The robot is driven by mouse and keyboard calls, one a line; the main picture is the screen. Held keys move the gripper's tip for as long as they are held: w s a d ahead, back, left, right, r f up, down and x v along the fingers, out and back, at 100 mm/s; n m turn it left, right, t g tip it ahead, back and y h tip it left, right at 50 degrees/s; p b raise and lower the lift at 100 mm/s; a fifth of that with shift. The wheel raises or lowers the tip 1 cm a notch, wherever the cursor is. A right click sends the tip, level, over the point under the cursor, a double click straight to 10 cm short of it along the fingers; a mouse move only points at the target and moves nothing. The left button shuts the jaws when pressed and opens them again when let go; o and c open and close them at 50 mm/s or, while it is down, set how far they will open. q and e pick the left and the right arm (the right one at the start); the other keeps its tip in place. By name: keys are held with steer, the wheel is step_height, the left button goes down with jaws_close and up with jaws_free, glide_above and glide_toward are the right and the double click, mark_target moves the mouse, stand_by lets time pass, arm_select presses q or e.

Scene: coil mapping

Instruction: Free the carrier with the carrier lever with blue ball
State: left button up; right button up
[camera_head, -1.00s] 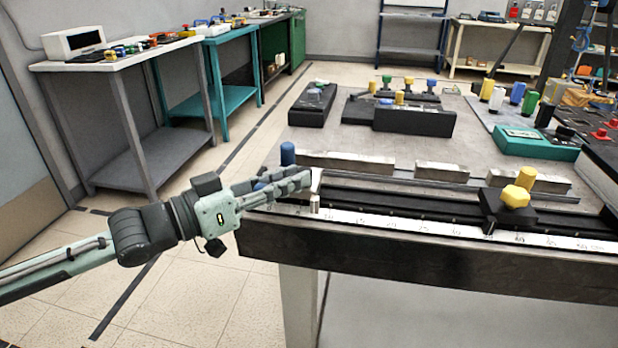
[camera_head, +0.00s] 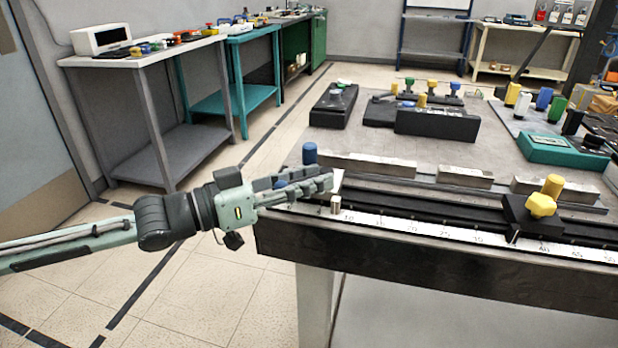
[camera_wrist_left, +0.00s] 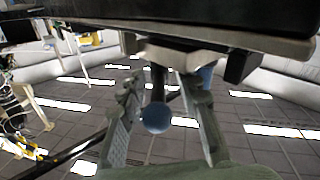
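A blue ball (camera_wrist_left: 157,117) on a dark stem shows in the left wrist view, between the two fingers of my left gripper (camera_wrist_left: 162,82). The fingers are apart, with visible gaps beside the stem. A blue post (camera_head: 309,153) stands just behind the gripper. The carrier there is mostly hidden by my fingers. My right gripper is not in view.
A black carrier with a yellow knob (camera_head: 541,205) sits farther right on the rail, above a white scale (camera_head: 460,235). Metal blocks (camera_head: 388,164) line the rail's back. Black fixtures (camera_head: 437,121) and a teal box (camera_head: 563,150) stand behind. The floor left of the table is clear.

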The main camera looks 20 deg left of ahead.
arm_select(q)
step_height(320, 180, up, 10)
stand_by(0.6)
